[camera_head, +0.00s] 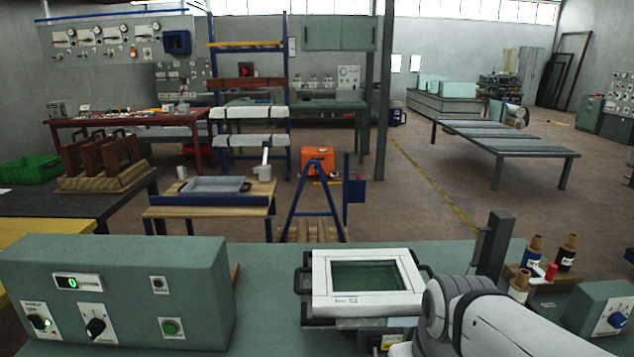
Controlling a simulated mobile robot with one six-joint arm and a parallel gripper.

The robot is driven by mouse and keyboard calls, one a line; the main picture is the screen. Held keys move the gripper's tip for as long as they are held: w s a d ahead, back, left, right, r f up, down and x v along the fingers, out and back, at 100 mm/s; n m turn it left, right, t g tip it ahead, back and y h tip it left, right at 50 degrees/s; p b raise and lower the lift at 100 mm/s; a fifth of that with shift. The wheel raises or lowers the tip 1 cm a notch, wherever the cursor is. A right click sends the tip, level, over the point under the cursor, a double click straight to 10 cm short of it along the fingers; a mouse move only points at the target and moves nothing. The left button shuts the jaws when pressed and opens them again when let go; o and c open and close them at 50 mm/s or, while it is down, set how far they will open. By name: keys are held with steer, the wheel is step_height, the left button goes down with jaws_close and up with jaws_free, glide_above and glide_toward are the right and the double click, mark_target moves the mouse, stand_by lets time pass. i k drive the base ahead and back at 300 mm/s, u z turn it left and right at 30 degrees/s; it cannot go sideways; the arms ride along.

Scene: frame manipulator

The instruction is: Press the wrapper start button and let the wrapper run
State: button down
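A green control box (190,255) stands at the lower left. Its face has a lit display (72,282) reading 0, a green push button (170,328), a small dark button (158,285) and two black knobs (96,327). The labels are too small to read, so I cannot tell which control is the wrapper start. A white rectangular frame (365,256) with dark side handles is at the bench's middle. My arm crosses the lower right; my gripper does not show.
The green bench (262,312) is clear between the control box and the frame. At right stand a dark post (495,245), several brown spools (534,250) and a smaller box with a blue knob (616,320). Behind is a wooden table with a grey tray (213,186).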

mark_target(168, 328)
steer(key=u, duration=1.35)
